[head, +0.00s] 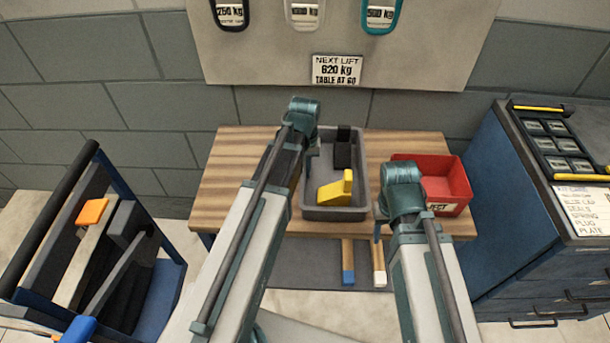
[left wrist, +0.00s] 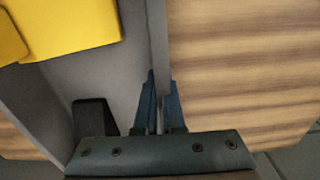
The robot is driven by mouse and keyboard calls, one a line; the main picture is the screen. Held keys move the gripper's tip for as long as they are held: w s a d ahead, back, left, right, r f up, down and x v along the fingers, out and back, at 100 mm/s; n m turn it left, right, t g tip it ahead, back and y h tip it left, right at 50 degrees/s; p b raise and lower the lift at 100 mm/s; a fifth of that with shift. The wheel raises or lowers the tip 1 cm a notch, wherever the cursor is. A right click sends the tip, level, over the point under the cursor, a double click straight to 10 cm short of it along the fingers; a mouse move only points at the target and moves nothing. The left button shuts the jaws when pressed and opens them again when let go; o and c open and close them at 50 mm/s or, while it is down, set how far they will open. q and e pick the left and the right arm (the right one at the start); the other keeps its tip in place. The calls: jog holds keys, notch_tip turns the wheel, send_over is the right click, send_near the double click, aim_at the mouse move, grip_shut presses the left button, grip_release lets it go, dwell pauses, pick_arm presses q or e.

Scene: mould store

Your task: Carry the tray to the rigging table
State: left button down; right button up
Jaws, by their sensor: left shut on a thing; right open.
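A grey tray (head: 363,185) sits on a wooden-topped table (head: 235,180) against the wall. It holds a yellow angled piece (head: 336,190) and a black block (head: 343,150). My left arm reaches over the tray's left side, and its wrist hides the gripper in the head view. In the left wrist view my left gripper (left wrist: 160,103) is shut on the tray wall (left wrist: 158,40), with the yellow piece (left wrist: 70,25) inside the tray. My right gripper (head: 379,228) is open by the tray's right front corner, mostly hidden behind its wrist. I cannot tell which surface is the rigging table.
A red bin (head: 450,180) stands right of the tray. A blue drawer cabinet (head: 510,205) is at the right. A blue-framed rack (head: 165,275) with an orange-tipped piece is at the left. A wall sign (head: 336,70) reads "NEXT LIFT 620 kg TABLE AT 60". The tabletop's left part is clear.

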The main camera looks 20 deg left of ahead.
pick_arm(q)
jog(key=shift+f, duration=0.1)
jog(key=c, duration=1.5)
grip_release()
jog(key=o, duration=0.5)
notch_tip(320, 180, up, 12)
jog(key=p, duration=1.2)
jog(key=shift+r, duration=0.2)
jog(key=s+d+m, duration=0.2)
jog(key=s+d, duration=0.2)
jog(key=s+d+m, duration=0.2)
jog(key=s+d, duration=0.3)
jog(key=s+d+m+y, duration=0.1)
jog(key=s+d+m, duration=0.2)
jog(key=s+d, duration=0.1)
jog(key=shift+s+d, duration=0.3)
jog(key=shift+d, duration=0.25)
